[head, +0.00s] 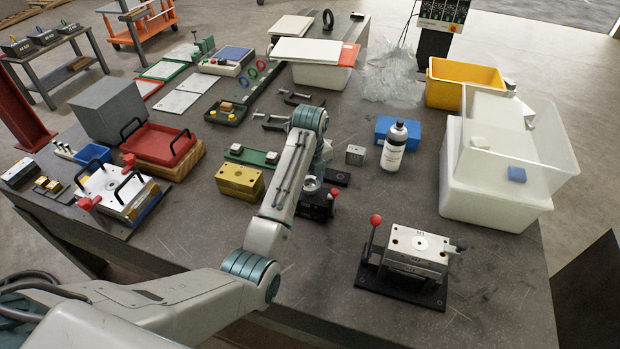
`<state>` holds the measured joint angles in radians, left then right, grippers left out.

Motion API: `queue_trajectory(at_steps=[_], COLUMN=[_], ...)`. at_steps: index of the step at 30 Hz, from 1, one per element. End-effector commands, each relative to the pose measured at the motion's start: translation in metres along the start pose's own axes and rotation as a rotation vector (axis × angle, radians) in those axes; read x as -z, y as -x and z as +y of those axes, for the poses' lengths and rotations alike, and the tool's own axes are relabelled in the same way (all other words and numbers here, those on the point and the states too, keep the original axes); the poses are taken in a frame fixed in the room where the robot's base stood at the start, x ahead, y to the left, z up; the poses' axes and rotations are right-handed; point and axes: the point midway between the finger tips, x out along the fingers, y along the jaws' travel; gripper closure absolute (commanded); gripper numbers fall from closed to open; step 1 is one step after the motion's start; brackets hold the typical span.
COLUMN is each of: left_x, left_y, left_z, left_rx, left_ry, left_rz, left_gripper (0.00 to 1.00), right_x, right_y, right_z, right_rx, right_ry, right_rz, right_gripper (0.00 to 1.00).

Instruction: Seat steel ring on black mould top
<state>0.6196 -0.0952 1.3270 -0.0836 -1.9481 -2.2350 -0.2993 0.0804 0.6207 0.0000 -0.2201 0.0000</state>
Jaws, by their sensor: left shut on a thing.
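The black mould (318,207) stands near the middle of the table, with a red-knobbed lever at its right side. A small round silver piece, which looks like the steel ring (311,184), is at the mould's top. My left gripper (314,177) points down over the black mould, mostly hidden behind my own forearm. It is shut on the steel ring. I cannot tell whether the ring touches the mould top or is just above it. My right gripper is not in view.
A yellow mould block (240,181) stands left of the black mould, and a silver mould (418,252) on a black base to the right. A small steel cube (355,154), a white bottle (394,146) and a blue box (397,131) stand behind.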

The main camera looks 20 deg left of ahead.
Motion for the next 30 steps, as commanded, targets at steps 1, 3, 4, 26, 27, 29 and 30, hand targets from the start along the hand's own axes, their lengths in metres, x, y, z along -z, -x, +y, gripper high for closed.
queue_trajectory(at_steps=[1,3,4,26,27,29,30], left_x=[0.0,0.0,0.0,0.0,0.0,0.0,0.0], left_y=[0.001,0.001,0.001,-0.008,-0.009,-0.01,-0.01], left_z=[0.0,0.0,0.0,0.0,0.0,0.0,0.0], left_rx=[0.001,0.001,0.001,0.001,0.001,0.001,0.001], left_ry=[0.0,0.0,0.0,0.0,0.0,0.0,0.0], left_rz=[-0.001,-0.001,-0.001,-0.001,-0.001,-0.001,-0.001], left_gripper=[0.8,0.8,0.8,0.8,0.8,0.8,0.8], right_x=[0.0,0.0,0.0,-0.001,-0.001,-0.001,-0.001], right_y=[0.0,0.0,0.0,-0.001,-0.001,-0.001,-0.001], right_z=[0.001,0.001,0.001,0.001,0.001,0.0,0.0], right_rx=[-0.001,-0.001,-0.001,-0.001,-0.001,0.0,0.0], right_ry=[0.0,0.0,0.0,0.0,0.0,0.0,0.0], right_rz=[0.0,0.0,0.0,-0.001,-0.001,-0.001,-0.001], right_gripper=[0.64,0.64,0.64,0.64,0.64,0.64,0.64])
